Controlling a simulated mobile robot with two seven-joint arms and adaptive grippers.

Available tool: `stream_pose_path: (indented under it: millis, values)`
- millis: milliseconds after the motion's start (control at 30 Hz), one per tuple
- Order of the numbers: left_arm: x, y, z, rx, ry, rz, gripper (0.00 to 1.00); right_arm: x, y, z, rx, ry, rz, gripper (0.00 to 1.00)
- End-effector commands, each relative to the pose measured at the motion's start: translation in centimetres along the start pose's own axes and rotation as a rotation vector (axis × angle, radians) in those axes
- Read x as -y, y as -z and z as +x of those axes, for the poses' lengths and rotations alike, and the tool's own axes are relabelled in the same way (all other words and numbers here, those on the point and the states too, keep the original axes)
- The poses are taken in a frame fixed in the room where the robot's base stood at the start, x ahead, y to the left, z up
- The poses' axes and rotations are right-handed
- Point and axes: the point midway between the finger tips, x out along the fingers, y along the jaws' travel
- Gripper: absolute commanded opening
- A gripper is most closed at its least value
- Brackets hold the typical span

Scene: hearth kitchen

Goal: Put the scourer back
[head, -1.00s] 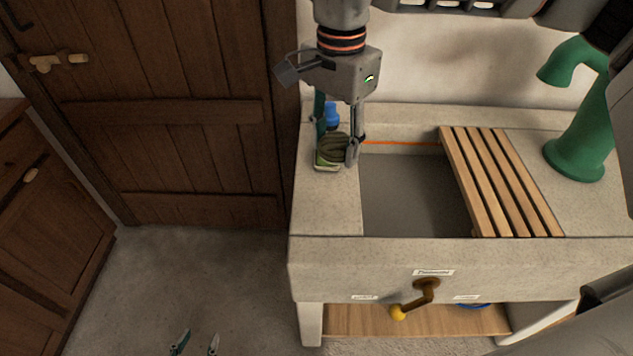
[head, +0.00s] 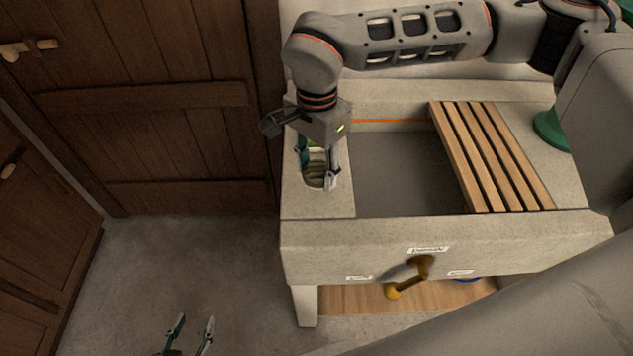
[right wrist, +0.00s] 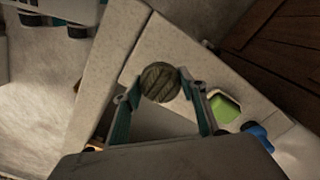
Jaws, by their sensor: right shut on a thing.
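The scourer (head: 315,170) is a round, dark olive-green pad with ridges. My right gripper (head: 316,180) is shut on it, over the pale stone ledge (head: 324,205) left of the sink basin. The right wrist view shows the scourer (right wrist: 160,82) between the two fingertips (right wrist: 162,78). A small square dish (right wrist: 225,108) with a pale rim and green inside lies beside the gripper there. In the head view the gripper mostly hides it. I cannot tell whether the scourer touches the ledge. My left gripper (head: 193,325) is open and empty, low over the floor.
A slatted wooden rack (head: 490,155) covers the right part of the basin (head: 400,170). A blue object (right wrist: 257,135) stands beside the dish. A green pump (head: 550,130) is partly hidden at right. A brass handle (head: 408,280) sticks out at the sink's front.

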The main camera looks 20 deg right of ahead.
Motion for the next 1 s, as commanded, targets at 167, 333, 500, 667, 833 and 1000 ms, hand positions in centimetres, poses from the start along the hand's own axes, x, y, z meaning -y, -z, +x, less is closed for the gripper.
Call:
stream_pose_path:
  millis: [167, 333, 500, 667, 833, 1000]
  values:
    - [0.0, -0.1, 0.1, 0.002, 0.001, 0.001, 0.4, 0.0, 0.0, 1.1, 0.0, 0.0, -0.001, 0.21]
    - [0.0, -0.4, 0.1, 0.005, 0.001, 0.001, 0.4, -0.1, -0.1, 3.7, 0.001, -0.002, -0.002, 0.21]
    - [0.0, -0.5, 0.1, 0.005, 0.001, 0.002, 0.4, 0.0, 0.0, 4.5, 0.0, 0.002, -0.002, 0.21]
    - [0.1, -0.5, 0.1, 0.006, 0.001, 0.003, 0.4, 0.0, 0.0, 4.5, 0.0, 0.002, -0.002, 0.21]
    - [0.1, -0.6, 0.2, 0.007, 0.002, 0.003, 0.4, 0.0, 0.0, 4.8, 0.0, 0.001, -0.001, 0.46]
    - [0.1, -0.6, 0.2, 0.007, 0.002, 0.004, 0.4, 0.0, 0.0, 4.7, 0.0, 0.001, -0.001, 0.58]
